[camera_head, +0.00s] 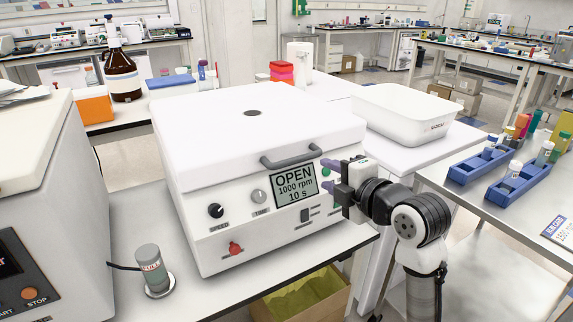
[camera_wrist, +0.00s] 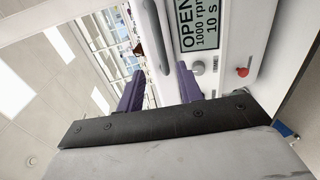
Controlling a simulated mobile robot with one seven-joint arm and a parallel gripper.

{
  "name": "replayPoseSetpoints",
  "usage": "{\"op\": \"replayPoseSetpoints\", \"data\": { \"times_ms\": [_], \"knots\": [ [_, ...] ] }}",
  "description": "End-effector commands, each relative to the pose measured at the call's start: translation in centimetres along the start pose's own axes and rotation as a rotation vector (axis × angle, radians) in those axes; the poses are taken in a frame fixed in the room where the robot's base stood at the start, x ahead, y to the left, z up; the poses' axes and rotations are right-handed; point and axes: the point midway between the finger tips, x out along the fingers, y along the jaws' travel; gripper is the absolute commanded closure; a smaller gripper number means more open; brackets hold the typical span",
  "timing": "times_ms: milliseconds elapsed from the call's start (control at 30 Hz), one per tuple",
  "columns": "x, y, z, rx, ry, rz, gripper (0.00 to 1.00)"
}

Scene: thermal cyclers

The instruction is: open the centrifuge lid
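The centrifuge (camera_head: 235,235) is a white box with a flat white lid (camera_head: 225,120), which lies closed on top. A grey bar handle (camera_head: 290,160) sticks out from the lid's front edge. The display (camera_head: 295,190) reads OPEN, 1000 rpm, 10 s. My gripper (camera_head: 326,175) is at the right of the display, near the handle's right end. Its purple fingers are apart with nothing between the tips. In the wrist view, the handle (camera_wrist: 158,38) lies ahead of the open fingers (camera_wrist: 160,72); I cannot see contact.
Knobs and a red switch (camera_head: 235,248) are on the centrifuge front. A grey canister (camera_head: 152,268) stands at front left, beside another white machine (camera_head: 40,190). A white tub (camera_head: 405,112) stands behind right. Blue tube racks (camera_head: 520,183) are on the right table. Air above the lid is clear.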

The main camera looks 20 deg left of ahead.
Motion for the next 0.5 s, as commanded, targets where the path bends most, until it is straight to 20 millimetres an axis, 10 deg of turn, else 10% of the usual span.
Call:
{"op": "replayPoseSetpoints", "data": {
  "times_ms": [500],
  "knots": [
    [9.2,0.3,-0.1,0.001,0.003,-0.002,0.64]
  ]
}}
